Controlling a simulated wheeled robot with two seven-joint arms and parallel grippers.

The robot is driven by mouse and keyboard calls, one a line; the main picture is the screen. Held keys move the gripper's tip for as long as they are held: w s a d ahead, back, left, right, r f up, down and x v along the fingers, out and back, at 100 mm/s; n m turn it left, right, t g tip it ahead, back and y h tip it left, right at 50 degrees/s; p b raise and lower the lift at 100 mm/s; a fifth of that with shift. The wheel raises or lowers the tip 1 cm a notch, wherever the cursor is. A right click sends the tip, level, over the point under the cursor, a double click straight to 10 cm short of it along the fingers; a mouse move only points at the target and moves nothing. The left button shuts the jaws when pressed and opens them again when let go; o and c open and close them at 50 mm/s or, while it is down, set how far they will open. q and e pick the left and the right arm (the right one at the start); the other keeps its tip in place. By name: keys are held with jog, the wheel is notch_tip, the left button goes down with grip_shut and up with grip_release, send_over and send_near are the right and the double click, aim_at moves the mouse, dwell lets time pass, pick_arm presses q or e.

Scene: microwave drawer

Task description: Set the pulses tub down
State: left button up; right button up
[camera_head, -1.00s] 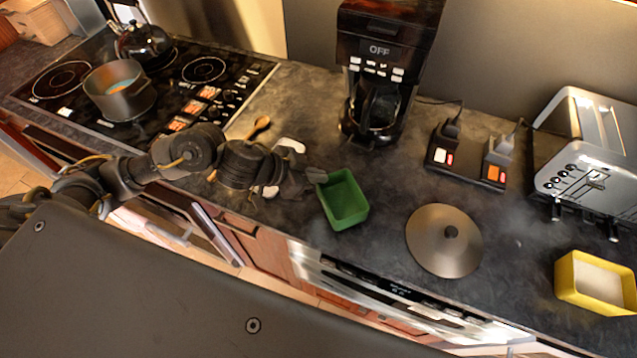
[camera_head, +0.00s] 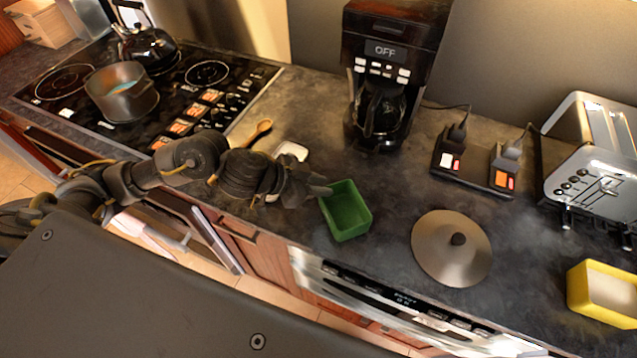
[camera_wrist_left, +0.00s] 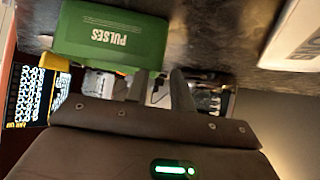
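The green pulses tub (camera_head: 346,212) appears to rest upright on the dark counter in the head view. Its side reads "PULSES" in the left wrist view (camera_wrist_left: 110,35). My left gripper (camera_head: 322,192) is at the tub's left edge in the head view. In the left wrist view its two fingers (camera_wrist_left: 160,88) stand apart with nothing visible between them, and the tub is beyond their tips. Whether a finger still touches the tub I cannot tell. My right gripper is in neither view.
A round metal lid (camera_head: 452,248) lies right of the tub, and a yellow tub (camera_head: 603,292) stands farther right. A coffee maker (camera_head: 385,75) stands behind. A wooden spoon (camera_head: 257,131) and a white item (camera_head: 292,150) lie behind my left arm. The counter's front edge is close.

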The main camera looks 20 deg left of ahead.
pick_arm(q)
jog(key=shift+r, duration=0.1)
jog(key=shift+a+r, duration=0.1)
jog(key=shift+r, duration=0.15)
jog(key=p+v, duration=0.3)
jog(key=v, duration=0.8)
jog(key=shift+s+a+r, duration=0.2)
jog(key=shift+s+a, duration=0.05)
